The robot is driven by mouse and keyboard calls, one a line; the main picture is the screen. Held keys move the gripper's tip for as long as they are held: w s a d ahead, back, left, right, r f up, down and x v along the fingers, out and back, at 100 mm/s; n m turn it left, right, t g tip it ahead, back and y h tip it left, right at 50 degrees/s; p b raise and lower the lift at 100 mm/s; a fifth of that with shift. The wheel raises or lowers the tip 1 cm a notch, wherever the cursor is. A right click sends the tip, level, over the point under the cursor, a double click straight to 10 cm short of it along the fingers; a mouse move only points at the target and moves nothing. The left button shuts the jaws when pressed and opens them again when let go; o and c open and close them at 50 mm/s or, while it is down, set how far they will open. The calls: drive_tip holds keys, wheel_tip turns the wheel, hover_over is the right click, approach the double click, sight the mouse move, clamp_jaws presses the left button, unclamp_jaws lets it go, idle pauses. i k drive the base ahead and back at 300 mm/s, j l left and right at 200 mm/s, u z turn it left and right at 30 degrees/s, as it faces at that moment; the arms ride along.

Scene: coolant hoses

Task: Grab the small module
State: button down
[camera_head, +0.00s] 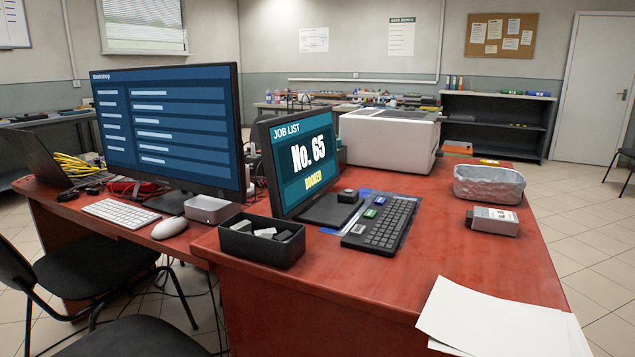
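Several small block-like things are on the red desk (470,265), and I cannot tell which one is the small module. A small grey box with a white printed label (495,220) lies near the right edge. A small dark block (348,196) sits by the keyboard, in front of the "JOB LIST" screen. Small green (370,213) and blue (380,200) pieces lie at the keyboard's left side. A black open bin (262,248) at the front left holds several grey and white blocks, partly hidden by its walls. My gripper is not in view.
The "JOB LIST" screen (305,158) and black keyboard (385,224) fill the desk's middle. A lined basket (489,184) and a white machine (390,138) stand behind. White papers (505,325) overhang the front right corner. Black chairs (80,260) stand at the left.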

sight(482, 220)
drive_tip(key=i+l+u, duration=0.15)
drive_tip(key=u, duration=0.25)
drive_tip(key=i+l+u, duration=0.1)
drive_tip(key=l+u, duration=0.25)
